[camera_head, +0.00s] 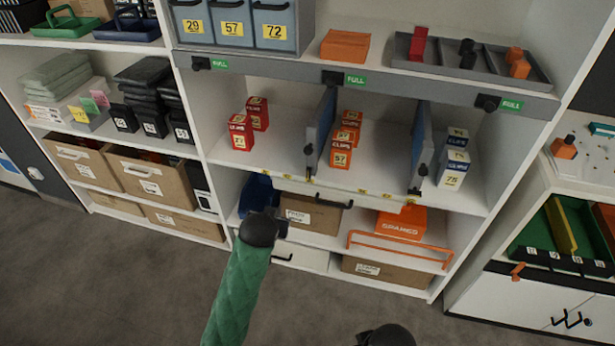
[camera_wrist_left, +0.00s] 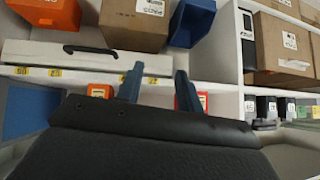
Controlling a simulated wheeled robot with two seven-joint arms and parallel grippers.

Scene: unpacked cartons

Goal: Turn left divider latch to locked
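The left blue divider (camera_head: 326,118) stands upright on the middle shelf between red cartons and orange cartons. Its small dark latch (camera_head: 309,150) is on the front edge; whether it is locked is too small to tell. The right divider (camera_head: 420,140) has a similar dark latch (camera_head: 423,170). My left gripper (camera_head: 283,226) is below and in front of the left divider, apart from it. In the left wrist view, my left gripper's two fingers (camera_wrist_left: 157,86) are spread with nothing visibly between them. My right gripper is out of sight.
Red cartons (camera_head: 240,132) stand left of the left divider and orange cartons (camera_head: 341,150) right of it. The shelf's labelled front lip (camera_head: 360,191) lies above my left gripper. Below are a blue bin (camera_head: 258,194), a brown carton (camera_head: 312,215) and an orange bin (camera_head: 402,222).

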